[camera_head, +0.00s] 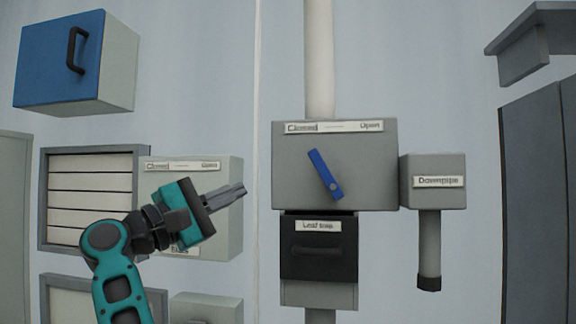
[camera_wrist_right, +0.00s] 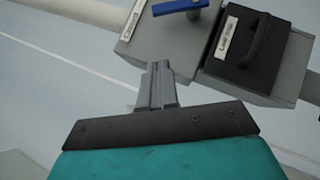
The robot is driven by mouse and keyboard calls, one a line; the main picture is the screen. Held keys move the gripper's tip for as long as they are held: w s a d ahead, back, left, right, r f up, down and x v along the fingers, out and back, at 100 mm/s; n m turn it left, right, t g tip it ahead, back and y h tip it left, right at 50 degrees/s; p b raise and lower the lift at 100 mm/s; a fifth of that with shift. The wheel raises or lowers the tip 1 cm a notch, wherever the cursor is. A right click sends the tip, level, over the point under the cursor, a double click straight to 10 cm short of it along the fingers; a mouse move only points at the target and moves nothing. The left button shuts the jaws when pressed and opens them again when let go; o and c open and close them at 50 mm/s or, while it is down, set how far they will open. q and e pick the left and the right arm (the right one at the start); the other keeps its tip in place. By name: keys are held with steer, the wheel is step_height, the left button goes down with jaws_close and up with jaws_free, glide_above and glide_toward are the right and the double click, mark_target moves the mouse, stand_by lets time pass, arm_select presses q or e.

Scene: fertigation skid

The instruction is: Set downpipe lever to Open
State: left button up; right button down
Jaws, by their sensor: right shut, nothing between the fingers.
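The blue lever (camera_head: 324,173) is on the front of a grey box (camera_head: 290,165). The box's top label reads Closed at left and Open at right. The lever's round pivot is at its lower right, and its free end tilts up and left, towards the Closed side. A smaller grey box labelled Downpipe (camera_head: 433,181) adjoins at right. My right gripper (camera_head: 241,189) is shut and empty, left of the lever and apart from it. In the right wrist view, the shut fingers (camera_wrist_right: 158,70) point towards the grey box, with part of the lever (camera_wrist_right: 180,6) at the top edge.
A black Leaf trap drawer front (camera_head: 319,262) with a handle sits below the lever box. Behind my right gripper is another Closed/Open panel (camera_head: 226,225), partly hidden. A blue cabinet (camera_head: 60,60) hangs upper left, and a grey shelf (camera_head: 530,45) juts out upper right.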

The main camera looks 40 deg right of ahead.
mark_target(326, 174)
arm_select(q)
steer(key=shift+s+a+p, duration=0.25)
steer(key=shift+a+p, duration=0.1)
steer(key=shift+p, duration=0.15)
arm_select(e)
steer(key=s+x, duration=0.1)
steer(key=x, duration=0.7)
steer(key=s+r+x, duration=0.1)
steer(key=x, duration=0.4)
steer(key=shift+s+a, duration=0.25)
steer(key=shift+s, duration=0.1)
arm_select(q)
steer(key=shift+r, duration=0.15)
arm_select(e)
steer(key=shift+d+r, duration=0.1)
steer(key=shift+d, duration=0.05)
arm_select(q)
steer(key=shift+a+p, duration=0.3)
steer(key=shift+a, duration=0.35)
arm_select(e)
steer(key=shift+s+r+m+y, duration=0.1)
steer(key=shift+m+y, duration=0.2)
steer(key=shift+m, duration=0.1)
